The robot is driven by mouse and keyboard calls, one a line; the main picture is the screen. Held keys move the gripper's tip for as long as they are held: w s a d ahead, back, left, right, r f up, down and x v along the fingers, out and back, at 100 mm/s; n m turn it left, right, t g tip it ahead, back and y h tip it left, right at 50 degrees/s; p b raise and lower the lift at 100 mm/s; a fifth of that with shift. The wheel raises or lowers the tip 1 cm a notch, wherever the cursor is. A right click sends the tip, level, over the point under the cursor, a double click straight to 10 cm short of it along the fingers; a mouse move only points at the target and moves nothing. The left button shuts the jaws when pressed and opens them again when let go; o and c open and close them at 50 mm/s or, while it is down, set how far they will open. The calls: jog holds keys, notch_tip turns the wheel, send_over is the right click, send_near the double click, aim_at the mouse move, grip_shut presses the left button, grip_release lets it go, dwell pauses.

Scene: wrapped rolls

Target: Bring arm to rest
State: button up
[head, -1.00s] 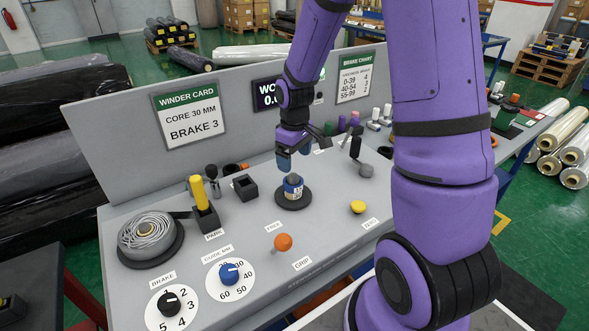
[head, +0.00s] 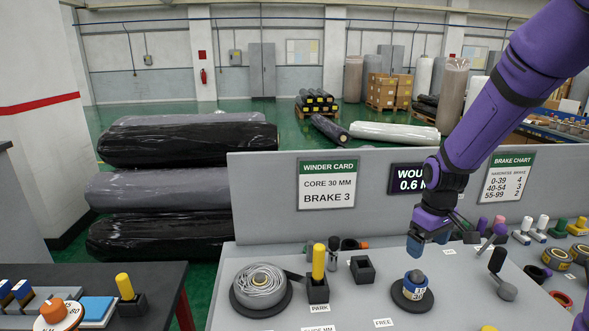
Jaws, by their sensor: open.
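My purple arm reaches in from the upper right in the head view, over the grey winder bench. My gripper (head: 416,244) hangs open and empty, fingers pointing down. It is just above a small blue-and-white labelled roll (head: 415,282), with a visible gap between them. The roll stands on a black round disc (head: 402,301) on the bench top. One finger partly hides the other, and the upper arm runs out of the frame.
A grey upright panel (head: 265,200) behind the gripper carries a winder card, a display and a brake chart. A wound grey coil (head: 261,286), a yellow-handled tool (head: 319,262) in its PARK holder and a black square holder (head: 362,269) stand left of the roll. A black-headed lever (head: 499,262) stands right.

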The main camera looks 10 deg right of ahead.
jog(key=s+a+r+m+t, duration=0.2)
jog(key=s+a+r, duration=0.1)
jog(key=s+r, duration=0.8)
jog(key=s+a+r+m+t, duration=0.2)
jog(key=s+a+r+t, duration=0.1)
jog(key=s+r, duration=0.8)
jog(key=shift+s+a+r, duration=0.25)
jog(key=shift+s+a, duration=0.05)
jog(key=shift+s, duration=0.15)
